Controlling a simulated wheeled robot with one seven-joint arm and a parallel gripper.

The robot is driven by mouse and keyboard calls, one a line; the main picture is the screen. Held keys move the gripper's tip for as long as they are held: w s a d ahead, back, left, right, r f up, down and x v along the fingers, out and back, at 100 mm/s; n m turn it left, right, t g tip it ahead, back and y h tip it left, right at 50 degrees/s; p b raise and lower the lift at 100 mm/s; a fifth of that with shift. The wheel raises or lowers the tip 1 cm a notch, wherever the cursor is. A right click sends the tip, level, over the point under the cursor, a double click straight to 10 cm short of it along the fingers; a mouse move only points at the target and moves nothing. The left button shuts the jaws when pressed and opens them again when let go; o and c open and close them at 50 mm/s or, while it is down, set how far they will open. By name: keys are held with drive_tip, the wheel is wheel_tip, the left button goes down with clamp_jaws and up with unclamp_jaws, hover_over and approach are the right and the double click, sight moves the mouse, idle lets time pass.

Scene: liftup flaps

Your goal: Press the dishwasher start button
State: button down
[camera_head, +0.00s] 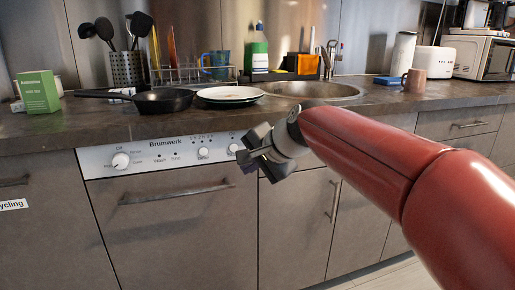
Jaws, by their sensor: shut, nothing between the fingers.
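The dishwasher (170,215) is built in under the counter, with a grey door and a bar handle (175,193). Its white control panel (140,150) carries the name Brumwerk, a dial (120,160) at the left, small marks labelled Wash and End, and a round knob or button (203,153) right of the middle. Another round control (235,149) shows at the panel's right end, close to my gripper. My gripper (243,158) is shut and empty, in front of the panel's right end. It hides part of that end. I cannot tell whether it touches the panel.
The counter (80,118) above holds a pan (163,100), plates (230,94), a green box (38,92) and a sink (305,89). Cabinet doors (300,225) with handles stand right of the dishwasher. My red arm crosses the right side.

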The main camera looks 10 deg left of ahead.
sight(234, 148)
drive_tip(key=shift+a, duration=0.1)
drive_tip(key=w+a+p, duration=0.4)
drive_tip(key=w+p, duration=0.2)
drive_tip(key=w, duration=0.1)
drive_tip(key=shift+w+a, duration=0.15)
drive_tip(key=shift+a, duration=0.1)
idle(0.4)
drive_tip(key=shift+w+a+p, duration=0.1)
drive_tip(key=shift+w+p, duration=0.05)
drive_tip(key=shift+p, duration=0.2)
idle(1.5)
drive_tip(key=shift+w+a, duration=0.1)
drive_tip(key=shift+w, duration=0.1)
drive_tip(key=shift+w+a+p, duration=0.2)
drive_tip(key=shift+w+p, duration=0.1)
drive_tip(key=shift+p, duration=0.2)
idle(0.5)
drive_tip(key=shift+s+d, duration=0.1)
drive_tip(key=shift+s+d+b, duration=0.3)
drive_tip(key=shift+s+b, duration=0.25)
